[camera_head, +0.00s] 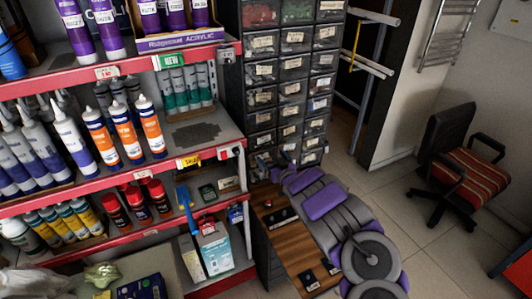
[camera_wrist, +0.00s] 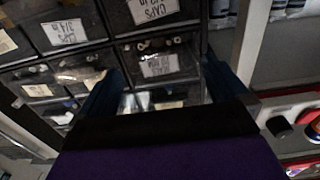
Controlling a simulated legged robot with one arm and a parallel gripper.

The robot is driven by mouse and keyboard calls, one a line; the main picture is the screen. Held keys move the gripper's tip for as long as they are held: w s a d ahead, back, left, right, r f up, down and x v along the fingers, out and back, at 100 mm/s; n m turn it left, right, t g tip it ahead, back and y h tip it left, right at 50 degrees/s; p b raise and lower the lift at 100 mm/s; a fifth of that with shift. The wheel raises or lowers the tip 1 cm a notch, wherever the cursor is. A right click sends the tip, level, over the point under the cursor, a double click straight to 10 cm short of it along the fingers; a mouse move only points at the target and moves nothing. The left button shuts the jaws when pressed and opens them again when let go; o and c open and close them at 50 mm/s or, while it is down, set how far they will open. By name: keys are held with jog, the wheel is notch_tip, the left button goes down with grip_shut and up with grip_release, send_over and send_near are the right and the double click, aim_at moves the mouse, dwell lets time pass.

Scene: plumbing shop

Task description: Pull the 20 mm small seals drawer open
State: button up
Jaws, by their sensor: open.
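A tall dark cabinet of small drawers (camera_head: 287,85) with pale labels stands in the middle of the head view. The labels are too small there to tell which drawer is the 20 mm small seals one. In the wrist view the drawer fronts (camera_wrist: 160,65) are close, and some labels seem to read "CAPS"; no seals label is legible. My gripper (camera_wrist: 162,82) is open, its two dark blue fingers spread in front of the drawers with nothing clearly held. In the head view my gripper (camera_head: 279,172) is small and partly hidden, low near the cabinet's bottom rows.
A red-edged shelf (camera_head: 205,142) with tubes and cartridges stands left, close to the cabinet. A wooden top (camera_head: 272,215) with small dark items lies below the cabinet, beside my arm. A striped office chair (camera_head: 463,165) stands at right. The tiled floor between is clear.

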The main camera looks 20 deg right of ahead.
aim_at(263, 146)
jog(key=shift+w+f+b, duration=0.1)
jog(key=shift+w+b, duration=0.55)
jog(key=shift+w, duration=2.3)
jog(key=shift+c, duration=0.3)
jog(key=c, duration=1.4)
jog(key=shift+s+p, duration=0.6)
jog(key=shift+s, duration=0.1)
jog(key=s+p, duration=0.4)
jog(key=s, duration=0.7)
jog(key=shift+s+d, duration=0.2)
jog(key=shift+s, duration=0.15)
jog(key=o, duration=1.5)
jog(key=shift+c, duration=0.2)
